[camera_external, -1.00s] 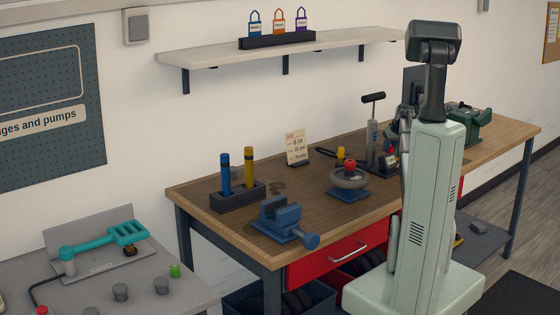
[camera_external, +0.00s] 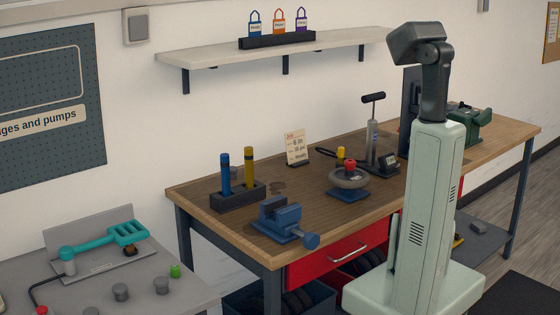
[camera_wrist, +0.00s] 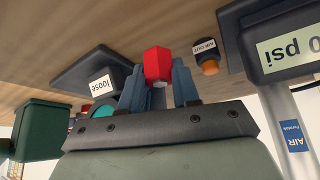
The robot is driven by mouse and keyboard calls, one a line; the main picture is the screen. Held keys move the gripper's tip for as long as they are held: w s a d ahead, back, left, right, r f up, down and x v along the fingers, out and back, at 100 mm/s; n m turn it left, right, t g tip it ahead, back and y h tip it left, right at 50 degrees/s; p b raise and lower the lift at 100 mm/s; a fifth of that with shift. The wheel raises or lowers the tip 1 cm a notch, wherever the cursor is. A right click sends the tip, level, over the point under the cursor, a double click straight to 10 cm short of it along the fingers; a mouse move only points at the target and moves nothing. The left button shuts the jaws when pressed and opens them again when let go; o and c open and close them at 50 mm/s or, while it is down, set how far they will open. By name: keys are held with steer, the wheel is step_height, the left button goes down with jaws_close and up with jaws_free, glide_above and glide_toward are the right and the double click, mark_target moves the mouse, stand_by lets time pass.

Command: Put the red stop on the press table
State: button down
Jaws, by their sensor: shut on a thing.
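In the wrist view my gripper (camera_wrist: 157,78) is shut on a red six-sided stop (camera_wrist: 157,62), held between its two blue-grey fingers. A wooden surface shows beyond it; I cannot tell the exact height. In the external view my gripper and the held stop are hidden behind my own body. A grey table (camera_external: 200,293) at the lower left carries a teal lever press (camera_external: 100,240); it seems to be the press table. A green stop (camera_external: 174,270) and several grey knobs stand on it.
The wooden workbench (camera_external: 225,180) holds a blue vice (camera_external: 283,220), a wheel (camera_external: 349,178) with a red top, a pump (camera_external: 372,140) and a green machine (camera_external: 468,122). In the wrist view a dark "loose" tray (camera_wrist: 75,78) and a psi gauge (camera_wrist: 290,50) are close by.

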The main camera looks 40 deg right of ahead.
steer(key=w+a+r+n, duration=0.15)
steer(key=w+a, duration=0.25)
steer(key=a, duration=0.4)
steer(key=w+a+r+y, duration=0.1)
steer(key=w+a+r, duration=0.2)
steer(key=w+a, duration=0.3)
steer(key=w+a+r+n, duration=0.1)
steer(key=w+a+r, duration=0.2)
steer(key=a, duration=0.6)
steer(key=w+a+n+y, duration=0.1)
steer(key=w+a+n, duration=0.15)
steer(key=a, duration=1.25)
steer(key=w+a+n+y, duration=0.2)
steer(key=w+a, duration=0.1)
steer(key=a, duration=1.1)
steer(key=n+g+y, duration=0.3)
steer(key=n+y, duration=0.1)
steer(key=n, duration=0.7)
glide_above(186, 292)
steer(key=d, duration=0.2)
step_height(186, 292, down, 9)
steer(key=shift+s+f, duration=0.15)
steer(key=shift+f, duration=2.35)
steer(key=shift+s+f, duration=0.15)
steer(key=shift+f, duration=2.35)
steer(key=shift+f, duration=0.15)
